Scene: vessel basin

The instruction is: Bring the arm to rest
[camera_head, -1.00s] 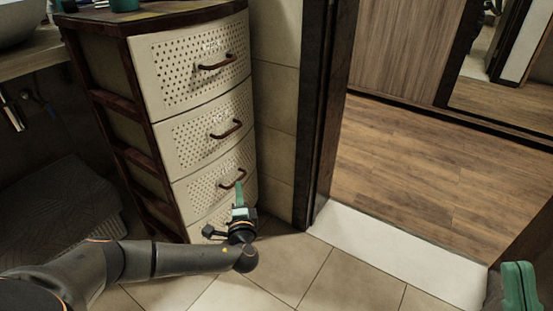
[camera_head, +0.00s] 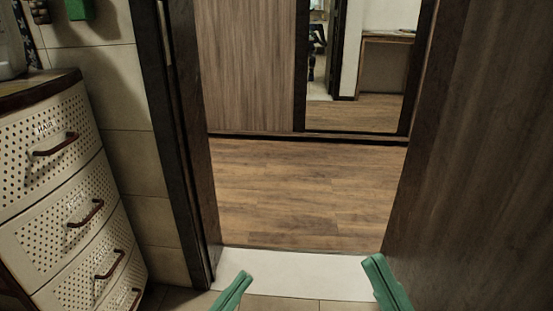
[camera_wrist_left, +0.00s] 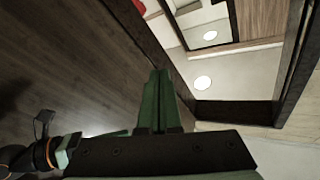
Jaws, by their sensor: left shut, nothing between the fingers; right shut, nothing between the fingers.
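My left gripper (camera_head: 236,286) shows at the bottom of the head view as green fingers, left of centre, in front of the white threshold. It is shut and empty. In the left wrist view its green fingers (camera_wrist_left: 158,100) are together with nothing between them. My right gripper (camera_head: 384,282) shows at the bottom right of the head view, shut and empty, close to the dark wooden door. The rest of both arms is out of the head view.
A drawer unit (camera_head: 70,200) with perforated cream fronts and brown handles stands at the left. A doorway with a white threshold (camera_head: 300,274) opens ahead onto a clear wooden floor (camera_head: 300,190). The dark door (camera_head: 480,150) fills the right side. A mirrored wardrobe stands beyond.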

